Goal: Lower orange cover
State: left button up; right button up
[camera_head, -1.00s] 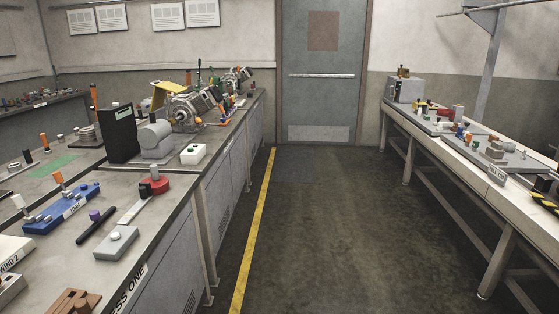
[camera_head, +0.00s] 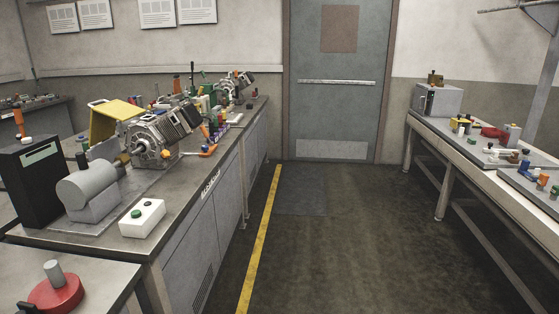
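I cannot make out for certain which thing is the orange cover. An orange lever-like part (camera_head: 207,151) lies at the front edge of the left bench, beside a grey finned motor-like machine (camera_head: 152,141). A yellow raised guard (camera_head: 113,118) stands behind that machine. Another orange upright handle (camera_head: 19,122) shows at the far left, behind a black box. Neither of my grippers is in view.
The right bench (camera_head: 470,150) holds small fixtures. The floor between (camera_head: 340,250) is clear up to the door (camera_head: 338,80).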

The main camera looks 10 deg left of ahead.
aim_at(176, 82)
jog(key=i, duration=4.2)
jog(key=i+u, duration=0.1)
jog(key=i, duration=0.8)
jog(key=i+l+u, duration=0.1)
jog(key=i, duration=0.8)
jog(key=i+u, duration=0.25)
jog(key=u, duration=0.15)
jog(key=i+u, duration=0.5)
jog(key=u, duration=0.25)
jog(key=i+l+u, duration=0.1)
jog(key=u, duration=0.25)
jog(key=i+u, duration=0.3)
jog(key=u, duration=3.5)
jog(key=j+u, duration=0.1)
jog(key=u, duration=0.3)
jog(key=i+u, duration=0.1)
jog(key=u, duration=0.35)
jog(key=j+u, duration=0.15)
jog(key=u, duration=0.25)
jog(key=i+u, duration=0.1)
jog(key=u, duration=0.35)
